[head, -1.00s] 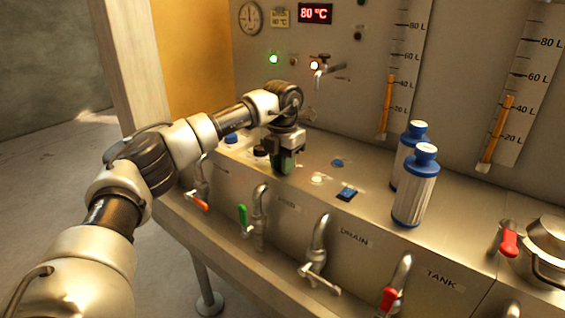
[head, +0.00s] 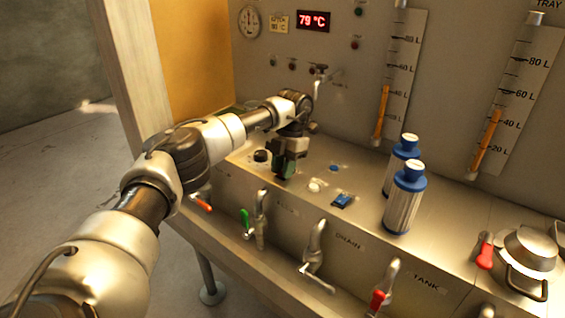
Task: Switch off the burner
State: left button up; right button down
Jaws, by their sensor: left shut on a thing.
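My left gripper (head: 285,168) points down at the steel counter, between a dark round knob (head: 261,156) on its left and a pale round button (head: 316,186) on its right. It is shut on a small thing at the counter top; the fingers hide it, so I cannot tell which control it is. A row of small lamps (head: 292,64) on the back panel is unlit. The red display (head: 313,21) reads 79 °C. My right gripper is not in view.
Two white and blue bottles (head: 405,197) stand on the counter at right. Several taps (head: 313,250) line the front. Open floor shows at left.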

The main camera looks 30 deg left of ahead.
pick_arm(q)
jog(key=o, duration=0.9)
jog(key=shift+r, duration=0.1)
jog(key=shift+r, duration=0.35)
jog(key=v, duration=0.3)
jog(key=shift+s+b, duration=0.3)
jog(key=d+r, duration=0.2)
jog(key=d, duration=0.2)
jog(key=d+r, duration=0.2)
jog(key=d, duration=0.1)
jog(key=d+r, duration=0.3)
jog(key=d, duration=0.1)
jog(key=shift+d+r, duration=0.1)
jog(key=shift+d, duration=0.2)
